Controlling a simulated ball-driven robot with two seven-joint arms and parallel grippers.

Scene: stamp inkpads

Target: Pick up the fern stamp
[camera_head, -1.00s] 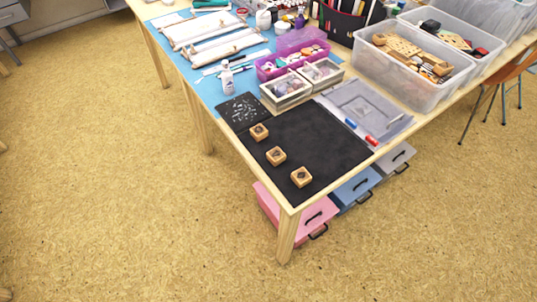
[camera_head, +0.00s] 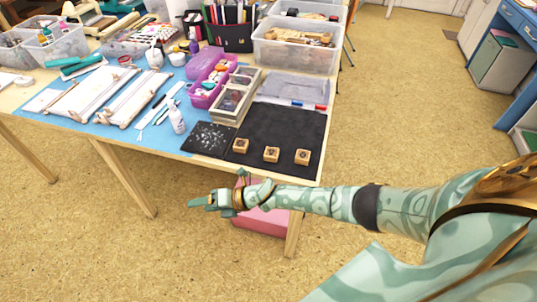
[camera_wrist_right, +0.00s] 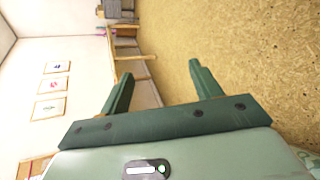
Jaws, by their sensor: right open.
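Three small wooden block stamps stand in a row along the near edge of the black mat (camera_head: 285,124): a left one (camera_head: 241,145), a middle one (camera_head: 271,154) and a right one (camera_head: 302,157). Each has a dark picture on top, too small to tell which is the fern. My right gripper (camera_head: 192,203) is in front of the table, below and left of the stamps, pointing left. In the right wrist view its two green fingers (camera_wrist_right: 160,72) are apart with nothing between them. No stamp shows in that view. My left gripper is not in view.
A dark speckled pad (camera_head: 208,139) lies left of the stamps. A white bottle (camera_head: 177,117), framed boxes (camera_head: 236,93) and a clear bin (camera_head: 296,46) stand behind. A pink drawer box (camera_head: 260,220) is under the table. Open floor lies in front.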

